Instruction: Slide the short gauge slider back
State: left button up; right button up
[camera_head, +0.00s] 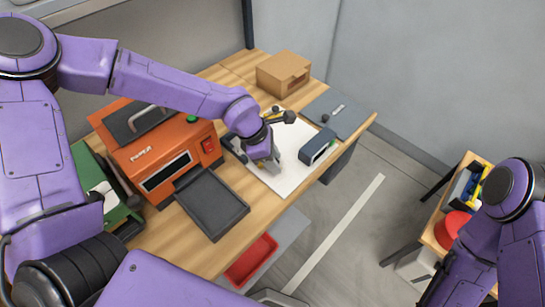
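My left gripper (268,162) reaches in from the left and points down at the white mat (287,184) on the wooden workbench. Its fingertips are small and partly merged with dark parts behind them, so I cannot tell whether they are open or shut. A dark grey block with a pale slotted face (319,147) stands just right of the gripper, apart from it. A grey plate (346,122) with a small dark knob and a short light piece lies at the bench's right end. I cannot tell which part is the short gauge slider. My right arm shows at lower right; its gripper is out of view.
An orange machine (190,137) with a dark tray (213,204) stands left of the mat. A cardboard box (284,73) sits at the back. A black-and-yellow tool (280,116) lies behind the gripper.

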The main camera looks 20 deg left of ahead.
pick_arm(q)
jog(key=shift+a+r, duration=0.2)
jog(key=shift+r, duration=0.1)
jog(key=v, duration=0.9)
jog(key=shift+r+b, duration=0.4)
jog(key=shift+s, duration=0.1)
